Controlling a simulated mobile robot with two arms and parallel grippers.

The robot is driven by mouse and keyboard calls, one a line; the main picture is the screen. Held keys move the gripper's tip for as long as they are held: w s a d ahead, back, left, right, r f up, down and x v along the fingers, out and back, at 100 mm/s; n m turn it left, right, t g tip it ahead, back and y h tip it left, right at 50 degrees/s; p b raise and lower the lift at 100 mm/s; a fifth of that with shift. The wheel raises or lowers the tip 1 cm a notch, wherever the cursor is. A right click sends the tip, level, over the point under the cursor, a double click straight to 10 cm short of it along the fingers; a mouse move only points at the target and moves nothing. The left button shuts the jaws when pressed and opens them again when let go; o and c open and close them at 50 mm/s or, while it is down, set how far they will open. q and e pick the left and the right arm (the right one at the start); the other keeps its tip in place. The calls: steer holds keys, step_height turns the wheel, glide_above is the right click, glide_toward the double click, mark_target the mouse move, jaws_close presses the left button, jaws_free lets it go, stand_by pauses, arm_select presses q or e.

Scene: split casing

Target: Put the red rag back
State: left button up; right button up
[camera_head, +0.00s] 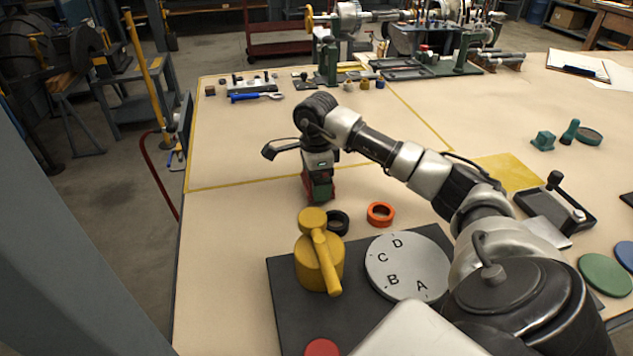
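My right arm reaches in from the lower right, and its gripper (319,191) points down at the table near the middle of the view. Red material, possibly the red rag (331,187), shows around the fingertips, beside dark and greenish parts. It is too small to tell whether the fingers are closed on it or just over it. No other red cloth can be made out on the table. My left gripper is not in view.
A yellow lever fixture (318,262), a black ring (337,222), an orange ring (380,214) and a lettered grey disc (407,266) stand close in front of the gripper. A blue-handled wrench (255,96) lies behind.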

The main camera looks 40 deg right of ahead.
steer(key=shift+f, duration=0.65)
steer(key=o, duration=0.5)
steer(key=shift+c, duration=0.2)
steer(key=shift+o, duration=0.7)
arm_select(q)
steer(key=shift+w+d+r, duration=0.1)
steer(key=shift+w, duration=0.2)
